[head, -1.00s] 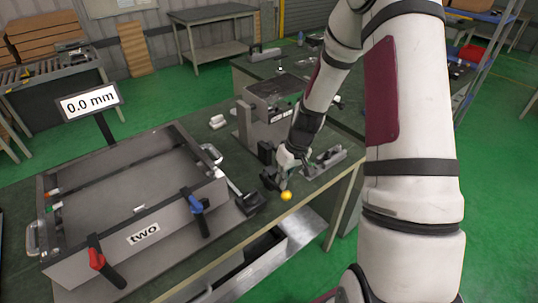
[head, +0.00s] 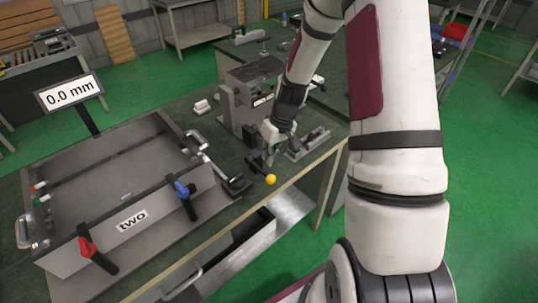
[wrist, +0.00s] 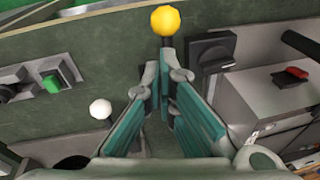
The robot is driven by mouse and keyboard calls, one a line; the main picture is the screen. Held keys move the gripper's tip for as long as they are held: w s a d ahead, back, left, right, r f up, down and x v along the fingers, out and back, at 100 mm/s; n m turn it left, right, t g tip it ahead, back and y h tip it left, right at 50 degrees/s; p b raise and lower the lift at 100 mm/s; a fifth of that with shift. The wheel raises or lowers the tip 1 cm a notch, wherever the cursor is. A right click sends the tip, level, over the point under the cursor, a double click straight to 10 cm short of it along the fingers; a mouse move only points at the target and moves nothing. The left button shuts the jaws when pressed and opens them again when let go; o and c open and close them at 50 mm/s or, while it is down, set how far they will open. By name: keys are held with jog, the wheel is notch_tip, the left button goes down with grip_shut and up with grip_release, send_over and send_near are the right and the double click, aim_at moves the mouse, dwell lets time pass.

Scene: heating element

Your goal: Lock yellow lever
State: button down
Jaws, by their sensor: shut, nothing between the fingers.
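The yellow lever shows as a round yellow knob (head: 271,179) at the front edge of the green workbench, right of the box labelled "two". In the wrist view, the yellow knob (wrist: 166,20) sits at the top centre on a short dark stem. My gripper (head: 268,158) points down close behind the knob in the head view. In the wrist view, my gripper (wrist: 165,75) has its teal-padded fingers drawn together at the tips, with nothing between them. The tips lie just below the stem in the picture. Whether they touch it I cannot tell. The lever's base is mostly hidden.
The open metal box (head: 130,218) has red (head: 97,255) and blue (head: 186,198) handled clamps. A display (head: 68,92) reads 0.0 mm. A metal fixture (head: 250,95) stands behind my gripper. A white knob (wrist: 100,109) and black rotary switch (wrist: 212,50) flank the fingers.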

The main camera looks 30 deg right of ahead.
jog(key=s+d+r, duration=0.3)
jog(key=s+r, duration=0.3)
jog(key=r, duration=0.1)
jog(key=shift+s+r, duration=0.25)
jog(key=shift+r, duration=0.1)
jog(key=s+a+r+t+h+b, duration=0.1)
jog(key=a+r, duration=0.3)
jog(key=r, duration=0.3)
jog(key=s+a+r+h+b, duration=0.1)
jog(key=a+r, duration=0.3)
jog(key=r, duration=0.3)
jog(key=s+a+r+t, duration=0.1)
jog(key=s+a+r, duration=0.2)
jog(key=s+r, duration=0.1)
jog(key=s+a+r+t+b, duration=0.1)
jog(key=s+a+r+t, duration=0.1)
jog(key=s, duration=0.4)
jog(key=shift+s+a+r+m, duration=0.4)
jog(key=shift+a+r, duration=0.3)
jog(key=shift+r, duration=0.3)
